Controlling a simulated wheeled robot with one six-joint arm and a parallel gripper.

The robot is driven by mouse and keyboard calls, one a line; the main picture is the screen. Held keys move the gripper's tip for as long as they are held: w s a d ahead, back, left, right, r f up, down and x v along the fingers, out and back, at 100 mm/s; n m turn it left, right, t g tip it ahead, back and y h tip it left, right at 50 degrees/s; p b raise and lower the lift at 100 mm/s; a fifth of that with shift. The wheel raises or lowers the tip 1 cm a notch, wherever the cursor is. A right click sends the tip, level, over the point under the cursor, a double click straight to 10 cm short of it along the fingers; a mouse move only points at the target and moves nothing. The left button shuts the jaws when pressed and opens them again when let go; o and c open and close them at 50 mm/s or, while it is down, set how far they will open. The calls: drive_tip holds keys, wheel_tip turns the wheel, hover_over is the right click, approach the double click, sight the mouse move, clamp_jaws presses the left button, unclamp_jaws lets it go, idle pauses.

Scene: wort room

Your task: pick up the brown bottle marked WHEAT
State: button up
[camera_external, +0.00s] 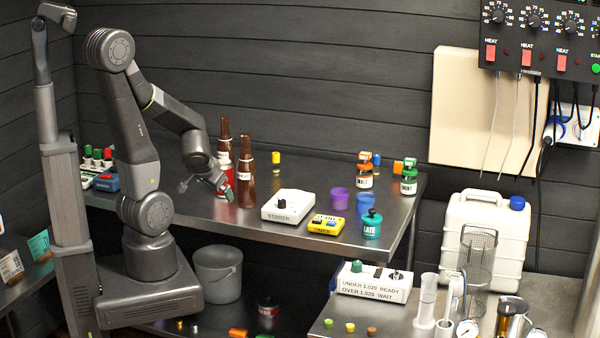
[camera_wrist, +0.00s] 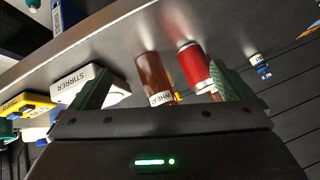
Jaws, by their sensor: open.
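The brown bottle marked WHEAT (camera_external: 247,188) stands upright on the steel bench in the external view, a white label on its body. In the wrist view the same bottle (camera_wrist: 153,72) shows with part of its label between my fingers in the picture. My gripper (camera_external: 206,186) is open and empty, low over the bench, left of the bottle and apart from it. In the wrist view my gripper's green fingers (camera_wrist: 158,88) spread wide; its black body hides the bottle's upper part.
A red container (camera_wrist: 193,66) stands close beside the bottle, also between my fingers in the picture. A second brown bottle (camera_external: 225,130) stands behind. The white STIRRER box (camera_external: 288,206), yellow timer (camera_external: 326,225) and purple cup (camera_external: 342,200) are to the right.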

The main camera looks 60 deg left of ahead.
drive_tip(key=c, duration=1)
drive_tip(key=shift+c, duration=0.2)
drive_tip(key=n+h+p, duration=0.2)
drive_tip(key=n+h, duration=0.5)
drive_tip(key=n, duration=2.3)
approach(248, 144)
drive_tip(key=x, duration=0.2)
drive_tip(key=a+x, duration=0.1)
drive_tip(key=x, duration=0.2)
drive_tip(key=shift+a+x, duration=0.2)
drive_tip(key=shift+x, duration=2.65)
